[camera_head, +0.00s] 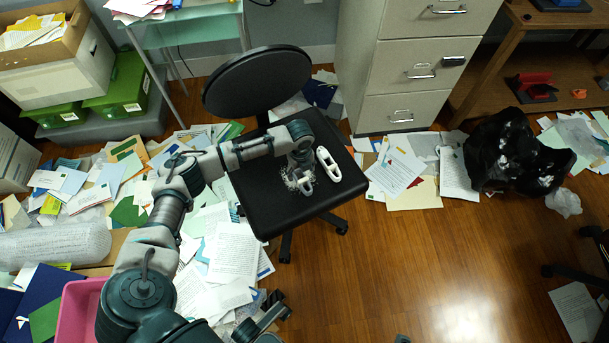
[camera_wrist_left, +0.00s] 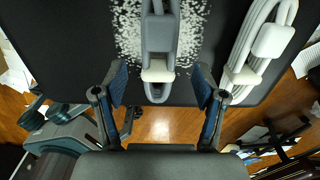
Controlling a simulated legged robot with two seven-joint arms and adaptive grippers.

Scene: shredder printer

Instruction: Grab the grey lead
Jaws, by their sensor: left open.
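The grey lead (camera_wrist_left: 158,52) lies on the black chair seat (camera_head: 272,212), its folded body upright in the left wrist view, with a pale clip across its lower part. My left gripper (camera_wrist_left: 160,88) is open above the seat, its two fingers apart on either side of the grey lead's lower end. In the head view my left gripper (camera_head: 304,182) partly hides the grey lead. Dark parts that look like my right gripper (camera_head: 268,312) show at the bottom edge of the head view, but their jaw state is unclear.
A white lead (camera_head: 327,165) lies just right of the grey one, also in the wrist view (camera_wrist_left: 262,48). White shreds (camera_wrist_left: 128,30) surround the grey lead. Papers cover the floor at left. A filing cabinet (camera_head: 408,70) and black bag (camera_head: 508,150) stand beyond. Floor at lower right is mostly clear.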

